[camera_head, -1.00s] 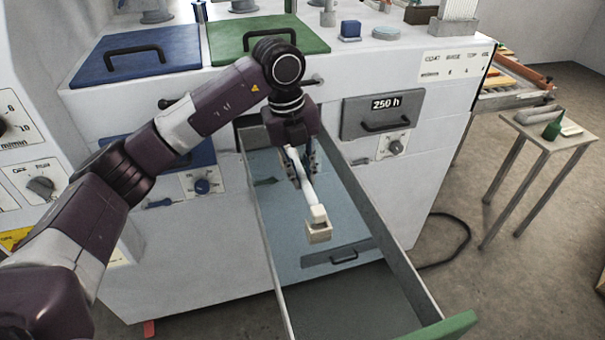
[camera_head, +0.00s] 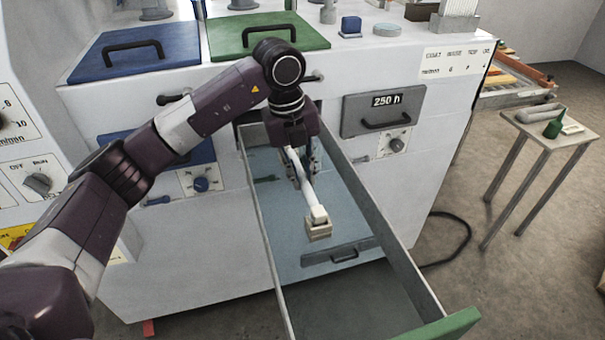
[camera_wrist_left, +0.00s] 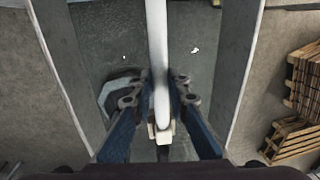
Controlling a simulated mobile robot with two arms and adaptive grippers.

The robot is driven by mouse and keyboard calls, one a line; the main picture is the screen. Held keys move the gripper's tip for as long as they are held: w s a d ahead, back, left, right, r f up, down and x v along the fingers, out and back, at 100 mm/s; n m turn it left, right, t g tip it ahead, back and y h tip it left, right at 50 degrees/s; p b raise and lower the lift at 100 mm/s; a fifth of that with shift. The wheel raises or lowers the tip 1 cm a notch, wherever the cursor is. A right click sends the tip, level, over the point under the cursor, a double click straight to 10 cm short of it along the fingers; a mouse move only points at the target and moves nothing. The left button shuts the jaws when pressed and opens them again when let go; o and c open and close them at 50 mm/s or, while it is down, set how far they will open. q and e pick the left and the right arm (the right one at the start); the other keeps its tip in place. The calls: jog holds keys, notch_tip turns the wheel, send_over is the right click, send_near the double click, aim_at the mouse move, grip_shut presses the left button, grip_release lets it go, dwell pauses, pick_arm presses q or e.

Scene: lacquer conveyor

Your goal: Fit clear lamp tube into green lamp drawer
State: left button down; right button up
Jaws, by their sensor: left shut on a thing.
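The clear lamp tube (camera_head: 307,183) looks white and slim, with a pale beige square end piece (camera_head: 318,229) at its near end. My left gripper (camera_head: 305,170) is shut on the tube and holds it over the open green lamp drawer (camera_head: 368,206). In the left wrist view the tube (camera_wrist_left: 159,70) runs between the two fingers (camera_wrist_left: 152,98) and lengthwise along the drawer. The drawer is pulled out, with grey walls and a green front (camera_head: 440,328). Whether the tube touches the drawer floor cannot be told. My right gripper does not show.
The white machine (camera_head: 420,160) carries a blue lid (camera_head: 135,54), a green lid (camera_head: 268,36) and a closed grey drawer marked 250 h (camera_head: 382,111). Wooden pallets (camera_wrist_left: 297,95) lie beside the drawer.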

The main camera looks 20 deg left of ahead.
pick_arm(q)
jog(key=shift+f+b, duration=0.65)
jog(key=shift+f, duration=0.4)
jog(key=c, duration=1.8)
grip_release()
jog(key=shift+r, duration=0.15)
notch_tip(320, 180, up, 12)
jog(key=s+a, duration=0.1)
jog(key=shift+a+f, duration=0.2)
jog(key=shift+a, duration=0.05)
